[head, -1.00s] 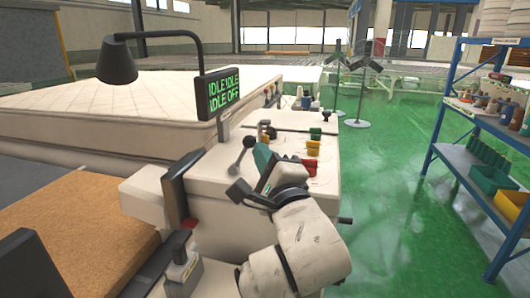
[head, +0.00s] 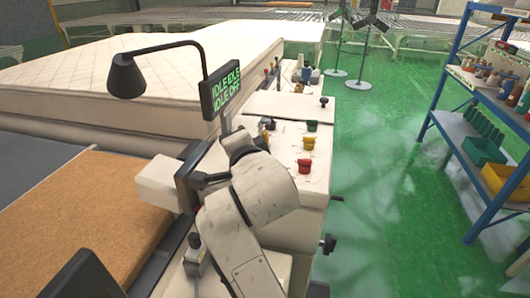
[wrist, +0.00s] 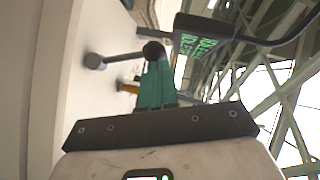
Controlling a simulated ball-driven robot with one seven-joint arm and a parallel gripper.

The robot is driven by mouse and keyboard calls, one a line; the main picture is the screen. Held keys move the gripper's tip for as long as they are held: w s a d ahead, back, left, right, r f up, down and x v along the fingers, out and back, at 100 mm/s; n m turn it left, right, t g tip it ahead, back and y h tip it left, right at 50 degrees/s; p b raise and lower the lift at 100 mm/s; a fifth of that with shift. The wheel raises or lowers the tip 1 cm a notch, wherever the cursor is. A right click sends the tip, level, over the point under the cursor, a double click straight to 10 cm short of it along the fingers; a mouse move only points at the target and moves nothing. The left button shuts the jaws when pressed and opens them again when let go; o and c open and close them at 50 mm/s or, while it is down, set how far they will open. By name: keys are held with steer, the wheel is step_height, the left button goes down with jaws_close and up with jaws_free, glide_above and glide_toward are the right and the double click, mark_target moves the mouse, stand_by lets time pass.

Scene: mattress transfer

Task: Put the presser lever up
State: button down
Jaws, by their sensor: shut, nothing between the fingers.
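In the wrist view a grey lever with a black ball knob (wrist: 153,50) sticks out from a round grey pivot (wrist: 93,61) on the pale machine face. It looks like the presser lever, though no label is readable. My gripper (wrist: 156,68) has teal fingers, shut and empty, with their tips right at the ball knob. I cannot tell whether they touch it. In the head view my arm hides the fingertips and this lever. The pale control console (head: 285,104) shows beyond my arm.
A dark display (head: 220,90) with green "IDLE" and "OFF" text stands above the console. Red (head: 305,165), yellow and green knobs sit on the console top. A lamp (head: 126,75) and mattress (head: 60,80) are at left. Green floor is open between console and blue shelf (head: 455,80).

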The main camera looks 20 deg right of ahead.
steer(key=shift+w+a+b, duration=0.35)
steer(key=shift+w+a, duration=0.1)
steer(key=shift+a, duration=0.15)
steer(key=shift+a, duration=0.15)
steer(key=shift+r, duration=0.1)
